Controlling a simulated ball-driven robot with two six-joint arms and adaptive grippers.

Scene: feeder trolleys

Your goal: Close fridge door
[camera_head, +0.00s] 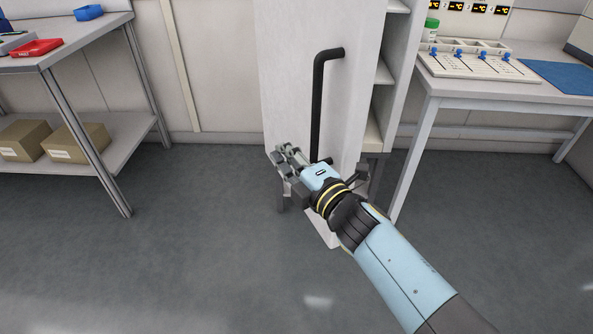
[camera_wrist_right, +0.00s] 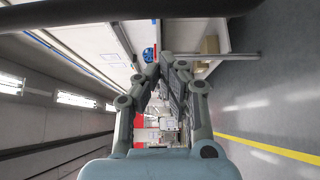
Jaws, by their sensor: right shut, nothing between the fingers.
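The white fridge door (camera_head: 285,60) stands open in the head view, its outer face towards me. A black vertical bar handle (camera_head: 317,100) is fixed to it. The fridge's inner shelves (camera_head: 384,72) show to the right of the door. My right gripper (camera_head: 281,160) is shut and empty, beside the lower end of the handle and in front of the door's lower left part. I cannot tell whether it touches the door. In the right wrist view the closed fingers (camera_wrist_right: 167,62) point away, and a dark bar, seemingly the handle, crosses the top. My left gripper is out of view.
A metal shelf table (camera_head: 90,48) with a red tray (camera_head: 36,48) and cardboard boxes (camera_head: 80,140) stands left. Open grey floor (camera_head: 190,240) lies in front and left.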

